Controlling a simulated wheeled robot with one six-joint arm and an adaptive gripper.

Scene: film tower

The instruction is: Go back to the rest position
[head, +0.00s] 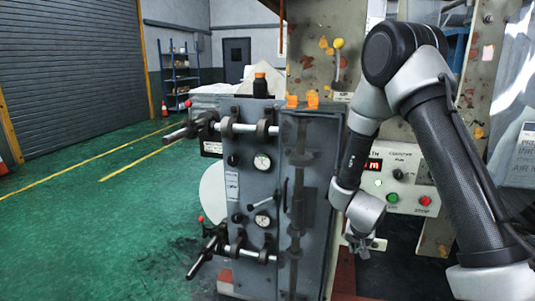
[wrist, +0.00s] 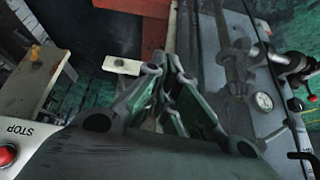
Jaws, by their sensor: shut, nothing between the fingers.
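My gripper (head: 358,246) hangs low in the head view, pointing down in front of the machine, just right of the grey cabinet (head: 312,190). In the wrist view, my gripper's fingers (wrist: 165,95) are close together with nothing between them. It appears apart from the cabinet and the control panel. My arm comes in from the right, bends at a high elbow and drops down to the wrist.
The control panel (head: 408,180) has a red display, a green button (head: 393,198) and a red stop button (head: 425,200). Clamp handles (head: 205,125) and gauges (head: 262,161) stick out from the cabinet. Green floor (head: 90,210) is clear at left.

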